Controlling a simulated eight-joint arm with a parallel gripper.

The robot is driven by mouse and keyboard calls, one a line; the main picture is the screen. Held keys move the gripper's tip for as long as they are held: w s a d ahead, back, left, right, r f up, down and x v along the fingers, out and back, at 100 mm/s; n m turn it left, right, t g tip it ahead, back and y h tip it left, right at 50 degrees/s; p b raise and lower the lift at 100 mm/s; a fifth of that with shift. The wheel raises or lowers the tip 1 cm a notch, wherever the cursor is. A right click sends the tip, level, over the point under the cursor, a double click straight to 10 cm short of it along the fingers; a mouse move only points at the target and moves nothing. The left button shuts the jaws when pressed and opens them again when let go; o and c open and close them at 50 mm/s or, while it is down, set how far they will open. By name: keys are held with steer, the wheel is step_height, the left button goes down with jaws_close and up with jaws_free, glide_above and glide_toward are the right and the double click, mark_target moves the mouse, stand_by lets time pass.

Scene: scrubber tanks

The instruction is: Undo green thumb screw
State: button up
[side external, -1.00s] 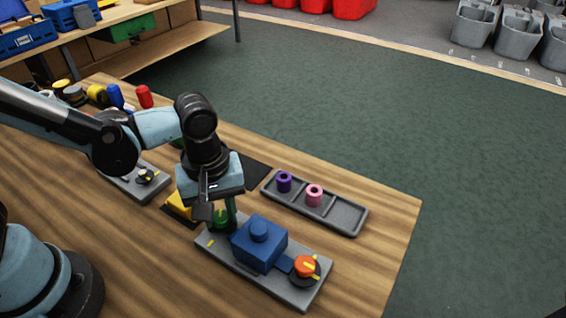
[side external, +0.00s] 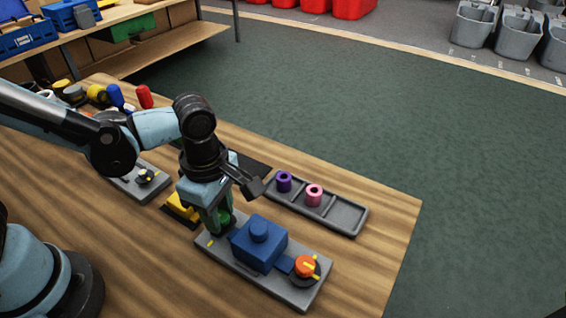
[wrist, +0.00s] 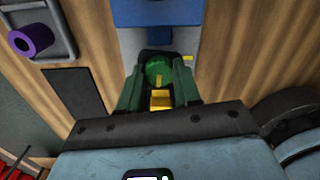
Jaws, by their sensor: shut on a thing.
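The green thumb screw (side external: 224,217) stands at the left end of a grey base plate (side external: 215,253), beside a blue block (side external: 259,246). In the wrist view the screw (wrist: 158,72) shows a round green top with a yellow mark. My gripper (side external: 218,222) points down over it and is shut on it, one dark green finger on each side. In the wrist view my gripper (wrist: 157,85) also has its fingers at the screw's sides. The screw's lower part is hidden by the fingers and block.
An orange knob (side external: 305,266) with a yellow mark is at the plate's other end. A grey tray (side external: 345,216) holds a purple ring (side external: 284,181) and a pink ring (side external: 314,194). Bare wood lies in front.

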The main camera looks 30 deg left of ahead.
steer(key=shift+n, duration=0.6)
steer(key=o, duration=1.1)
steer(key=shift+c, duration=0.2)
steer(key=shift+r, duration=0.1)
step_height(320, 180, up, 12)
stand_by(0.3)
